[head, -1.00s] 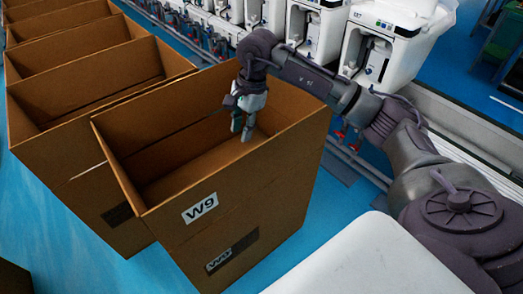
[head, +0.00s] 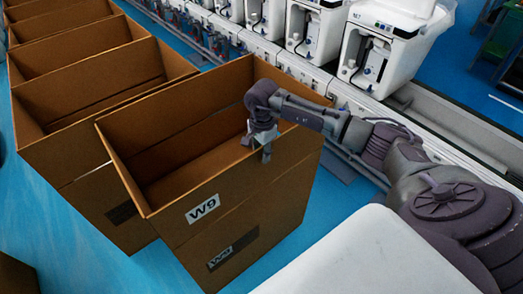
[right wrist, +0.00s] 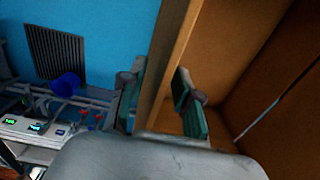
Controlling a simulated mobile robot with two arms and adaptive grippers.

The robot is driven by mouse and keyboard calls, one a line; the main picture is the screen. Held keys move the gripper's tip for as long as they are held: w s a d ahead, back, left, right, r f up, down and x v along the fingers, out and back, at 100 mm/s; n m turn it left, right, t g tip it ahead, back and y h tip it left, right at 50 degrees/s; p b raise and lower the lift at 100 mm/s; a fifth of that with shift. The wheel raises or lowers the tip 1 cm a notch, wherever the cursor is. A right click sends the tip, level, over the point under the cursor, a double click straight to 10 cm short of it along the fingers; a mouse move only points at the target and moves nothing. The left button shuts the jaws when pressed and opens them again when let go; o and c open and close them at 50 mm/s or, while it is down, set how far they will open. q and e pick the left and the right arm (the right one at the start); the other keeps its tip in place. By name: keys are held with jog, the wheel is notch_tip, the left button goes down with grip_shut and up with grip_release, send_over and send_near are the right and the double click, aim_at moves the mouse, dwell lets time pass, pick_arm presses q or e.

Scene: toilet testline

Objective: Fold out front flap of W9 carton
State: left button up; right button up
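The W9 carton (head: 227,222) stands open at the top, with its W9 label on the front face. Its front flap (head: 215,185) stands upright, in line with that face. My right gripper (head: 258,147) is at the front rim, toward its right end. In the right wrist view the fingers of my right gripper (right wrist: 163,103) are apart, one on each side of a cardboard edge (right wrist: 172,50). One finger is outside over the floor side, the other inside the carton. Firm contact cannot be made out. My left gripper is not in view.
Several open cartons (head: 85,75) stand in a row behind W9 at the left. White toilet units (head: 385,50) line the conveyor (head: 440,120) at the back right. A white surface (head: 370,255) is at the bottom right. Blue floor (head: 150,272) is clear in front of W9.

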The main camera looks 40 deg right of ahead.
jog(key=shift+f, duration=0.4)
grip_shut()
